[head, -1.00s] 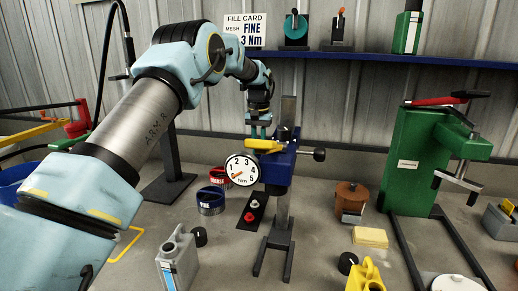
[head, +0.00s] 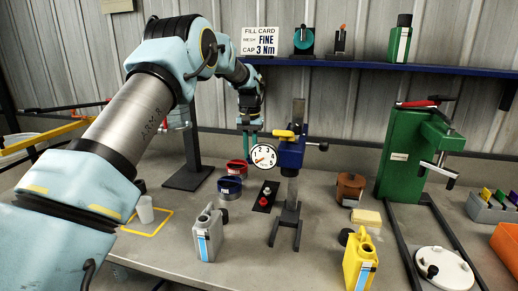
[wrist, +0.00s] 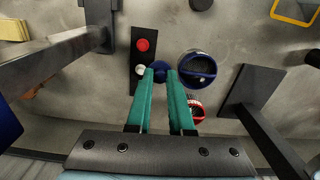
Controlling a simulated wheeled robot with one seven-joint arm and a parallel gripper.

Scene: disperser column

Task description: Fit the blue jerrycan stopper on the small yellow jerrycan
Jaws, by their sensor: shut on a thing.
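My gripper (wrist: 160,80) has teal fingers, shut on the blue jerrycan stopper (wrist: 160,69), which shows as a dark blue round shape between the fingertips. In the head view my gripper (head: 250,138) hangs above the bench, left of the blue column head; the stopper is not clear there. The small yellow jerrycan (head: 360,264) stands upright at the front right of the bench, well away from my gripper. A black strip (head: 265,197) holds a red stopper (wrist: 142,44) and a white one (wrist: 140,70), below my gripper.
The disperser column (head: 297,130) with its dial (head: 264,157) stands between my gripper and the yellow jerrycan. A grey jerrycan (head: 208,236), blue tub (head: 229,189), red tub (head: 237,168), brown pot (head: 350,188) and green press (head: 400,160) stand around.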

